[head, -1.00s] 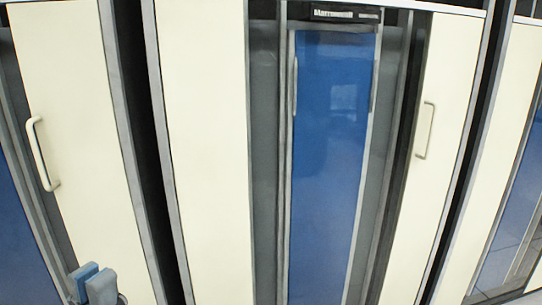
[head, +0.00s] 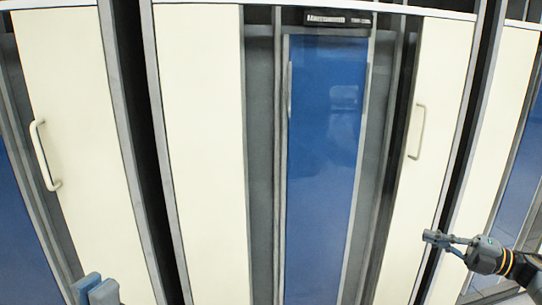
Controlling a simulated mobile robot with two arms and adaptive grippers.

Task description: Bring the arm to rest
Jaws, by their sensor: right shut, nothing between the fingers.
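My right gripper (head: 432,238) has its arm coming in from the right edge. It is shut and holds nothing, in front of the lower part of the right cream door (head: 437,130). My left gripper (head: 97,291) shows only as two blue-grey finger pads at the bottom left edge. The pads look close together, but I cannot tell whether they are open or shut. The rest of that gripper is out of the picture.
A row of tall cabinets fills the view. A blue glass panel (head: 325,160) stands in the middle. Handles stick out from the left door (head: 45,155) and right door (head: 416,132). Dark gaps separate the cabinets.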

